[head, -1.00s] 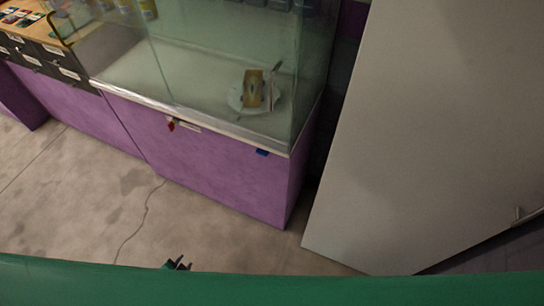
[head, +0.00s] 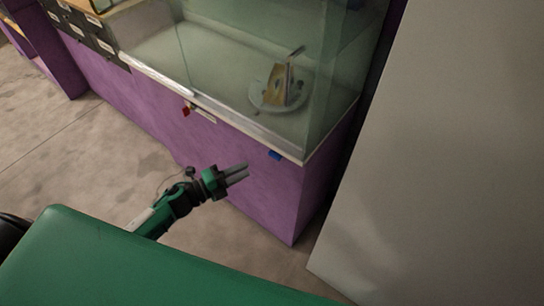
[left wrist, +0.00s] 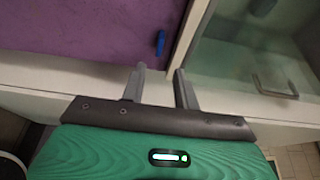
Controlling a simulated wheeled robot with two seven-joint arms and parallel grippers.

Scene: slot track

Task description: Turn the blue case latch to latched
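The blue case latch (head: 274,154) is a small blue tab on the purple front of the glass display case, just under its ledge near the right corner. It also shows in the left wrist view (left wrist: 160,43) as a short blue bar, lying beyond the fingertips. My left gripper (head: 246,170) is in front of the purple panel, to the left of the latch and a little lower in the head view. Its two grey fingers are apart with nothing between them (left wrist: 160,70). They look clear of the latch. My right gripper is not in view.
A red latch (head: 186,111) with a pale label sits further left on the case (head: 240,195). A plate with a cake slice (head: 281,88) is behind the glass. A large pale panel (head: 440,150) stands close on the right. Open floor lies left.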

